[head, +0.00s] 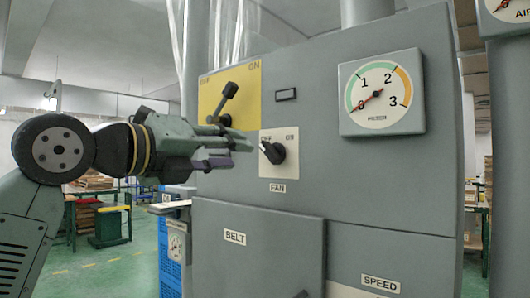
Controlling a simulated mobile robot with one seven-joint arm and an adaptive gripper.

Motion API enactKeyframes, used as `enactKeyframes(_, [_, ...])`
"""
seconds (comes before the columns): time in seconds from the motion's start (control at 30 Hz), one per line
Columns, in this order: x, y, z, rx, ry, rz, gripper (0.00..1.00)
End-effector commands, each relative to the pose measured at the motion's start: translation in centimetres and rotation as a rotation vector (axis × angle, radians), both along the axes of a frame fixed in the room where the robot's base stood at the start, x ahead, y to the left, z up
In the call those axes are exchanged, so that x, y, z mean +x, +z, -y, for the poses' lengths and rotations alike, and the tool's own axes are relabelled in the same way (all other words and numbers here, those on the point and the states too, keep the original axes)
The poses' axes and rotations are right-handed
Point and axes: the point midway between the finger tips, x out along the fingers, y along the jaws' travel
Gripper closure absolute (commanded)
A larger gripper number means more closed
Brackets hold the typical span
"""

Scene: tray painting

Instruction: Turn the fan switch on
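The fan switch (272,152) is a black rotary knob on a cream plate on the grey cabinet. The plate is marked OFF at upper left and ON at upper right, with a FAN label (278,188) below it. The knob's pale pointer mark is turned to the upper left, towards OFF. My gripper (236,154) comes in from the left, level with the knob and a little left of it. Its green and purple-grey fingers look apart, with nothing seen between them. The fingertips appear clear of the knob, though the depth gap is hard to judge.
A black-handled lever (228,92) on a yellow plate (253,78) stands close above my gripper, tilted right. A dial gauge (381,91) reads near 0. A BELT panel (270,262) juts out below, and a SPEED label (380,283) is at lower right.

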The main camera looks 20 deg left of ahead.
Motion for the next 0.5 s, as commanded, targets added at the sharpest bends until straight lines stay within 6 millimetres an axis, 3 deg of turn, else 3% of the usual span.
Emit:
enactKeyframes(0.3, [5.6, 0.2, 2.3, -0.001, -0.007, 0.0, 0.67])
enactKeyframes(0.5, [8.1, 0.1, 3.1, 0.0, -0.004, 0.001, 0.67])
